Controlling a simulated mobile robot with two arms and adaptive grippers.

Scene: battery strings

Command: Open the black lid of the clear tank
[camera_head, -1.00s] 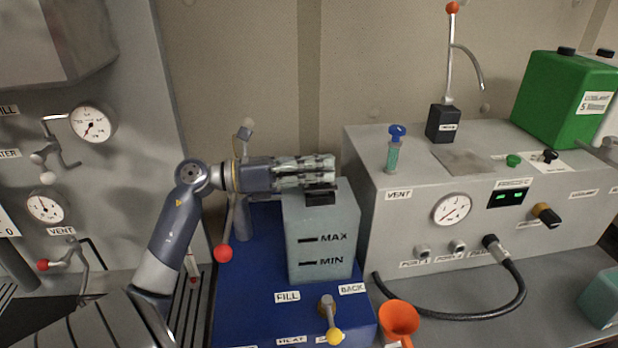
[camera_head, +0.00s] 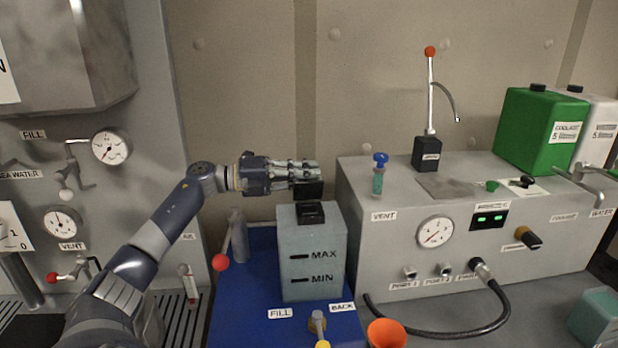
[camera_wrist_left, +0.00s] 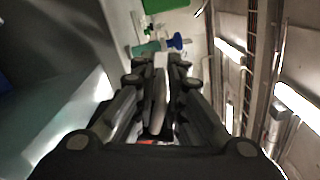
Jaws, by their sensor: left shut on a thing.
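The clear tank (camera_head: 312,258), greenish with MAX and MIN marks, stands on the blue base. A black neck with a dark opening (camera_head: 310,212) shows on its top. The black lid (camera_head: 308,190) is above this neck, apart from it and slightly tilted. My left gripper (camera_head: 306,173) comes in from the left and is shut on the lid. In the left wrist view the fingers (camera_wrist_left: 158,85) nearly meet; what lies between them is hard to make out. My right gripper is not in view.
A red-knobbed lever (camera_head: 221,262) stands left of the tank. A grey console (camera_head: 390,250) with a gauge is close on the right, with a blue-topped syringe-like part (camera_head: 379,175) on top. An orange funnel (camera_head: 387,333) is in front.

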